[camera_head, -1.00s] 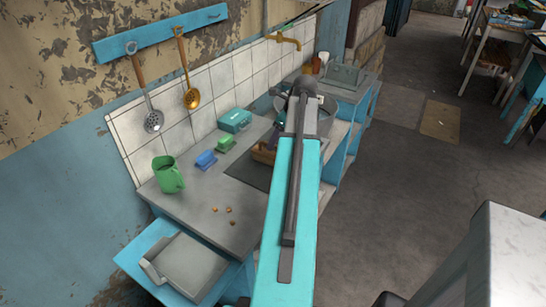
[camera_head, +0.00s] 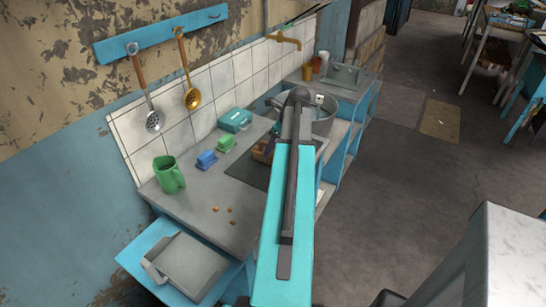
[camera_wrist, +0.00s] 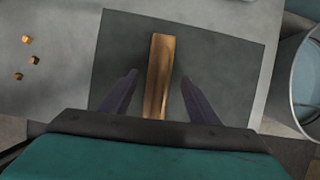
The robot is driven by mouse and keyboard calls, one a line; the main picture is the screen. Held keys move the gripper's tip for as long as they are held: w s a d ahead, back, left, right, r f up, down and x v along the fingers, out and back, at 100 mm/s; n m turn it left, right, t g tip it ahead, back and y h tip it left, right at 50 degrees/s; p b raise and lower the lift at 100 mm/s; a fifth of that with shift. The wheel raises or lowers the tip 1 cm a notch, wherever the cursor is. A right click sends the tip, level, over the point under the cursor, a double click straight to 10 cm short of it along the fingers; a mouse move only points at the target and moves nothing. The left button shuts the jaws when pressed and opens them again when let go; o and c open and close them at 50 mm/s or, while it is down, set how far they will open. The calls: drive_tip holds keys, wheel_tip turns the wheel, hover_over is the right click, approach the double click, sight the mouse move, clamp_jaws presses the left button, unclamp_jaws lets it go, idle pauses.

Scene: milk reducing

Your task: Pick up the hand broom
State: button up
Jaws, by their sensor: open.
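A long brown wooden piece (camera_wrist: 160,60), which looks like the hand broom, lies on a dark grey mat (camera_wrist: 225,60) on the counter. No bristles can be made out. In the head view the wooden piece (camera_head: 261,152) is partly hidden by my arm. My gripper (camera_wrist: 159,77) is open, with one purple finger on each side of the piece and gaps on both sides. The height of the fingers above the mat is hard to tell.
A green mug (camera_head: 169,178), a blue block (camera_head: 206,159), a green block (camera_head: 227,143) and a teal box (camera_head: 235,120) stand toward the wall. A grey dustpan-like tray (camera_head: 190,262) sits lower left.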

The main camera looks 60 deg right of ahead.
drive_tip(key=shift+p+x, duration=0.45)
drive_tip(key=shift+x, duration=1.45)
drive_tip(key=c, duration=1.2)
